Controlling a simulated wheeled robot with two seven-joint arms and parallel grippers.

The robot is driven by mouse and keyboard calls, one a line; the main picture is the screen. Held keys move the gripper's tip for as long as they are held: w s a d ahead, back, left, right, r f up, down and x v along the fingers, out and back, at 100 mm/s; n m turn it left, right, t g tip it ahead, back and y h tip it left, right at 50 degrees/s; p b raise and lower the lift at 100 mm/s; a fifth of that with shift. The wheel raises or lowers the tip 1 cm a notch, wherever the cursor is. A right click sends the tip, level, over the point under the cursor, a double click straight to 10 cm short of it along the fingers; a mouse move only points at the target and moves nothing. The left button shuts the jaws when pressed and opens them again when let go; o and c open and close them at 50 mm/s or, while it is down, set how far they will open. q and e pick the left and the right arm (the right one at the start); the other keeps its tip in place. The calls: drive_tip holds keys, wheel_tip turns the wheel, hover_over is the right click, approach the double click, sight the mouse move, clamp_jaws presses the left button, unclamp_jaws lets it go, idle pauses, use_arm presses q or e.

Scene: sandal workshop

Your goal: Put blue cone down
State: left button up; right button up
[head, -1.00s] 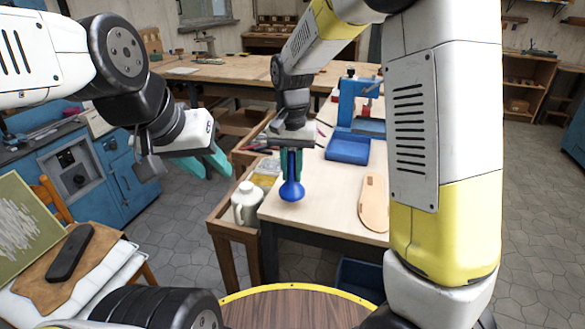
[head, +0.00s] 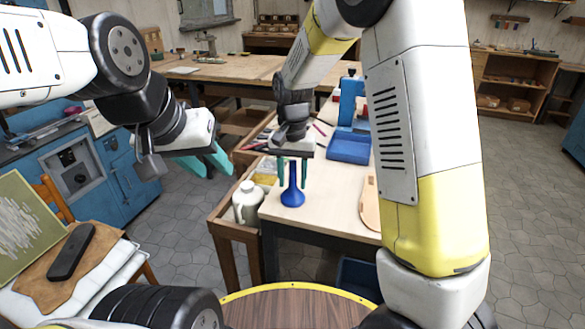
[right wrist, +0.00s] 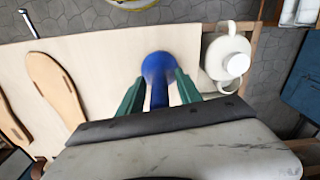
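The blue cone (head: 292,197), a round-bottomed shape with a narrow neck, stands upright on the pale workbench (head: 325,215) near its front left corner. My right gripper (head: 292,184) is above it, open, with one teal finger on each side of the neck and gaps between. In the right wrist view the cone (right wrist: 157,70) shows between the two spread fingers (right wrist: 158,90). My left gripper (head: 208,163) hangs empty in the air to the left of the bench, its two teal fingers apart.
A white jug (head: 246,203) stands just left of the cone. A blue tray (head: 348,147) and a blue vice-like tool (head: 351,100) are further back. Pale sandal soles (right wrist: 52,88) lie on the bench, partly hidden by my right arm in the head view. Bare bench surrounds the cone's right side.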

drive_tip(key=shift+r, duration=0.1)
wheel_tip(320, 180, up, 12)
drive_tip(key=shift+f, duration=0.1)
drive_tip(key=s+d+r+n+t+y, duration=0.1)
drive_tip(key=s+d+r+t, duration=0.1)
drive_tip(key=s+d, duration=0.5)
drive_tip(key=s+d+r+n+t+y, duration=0.1)
drive_tip(key=s+d+r+t, duration=0.1)
drive_tip(key=s+d+t, duration=0.2)
drive_tip(key=s+d, duration=0.3)
drive_tip(key=s, duration=0.5)
drive_tip(key=shift+s+r, duration=0.25)
drive_tip(key=shift+r, duration=0.1)
drive_tip(key=shift+d, duration=0.1)
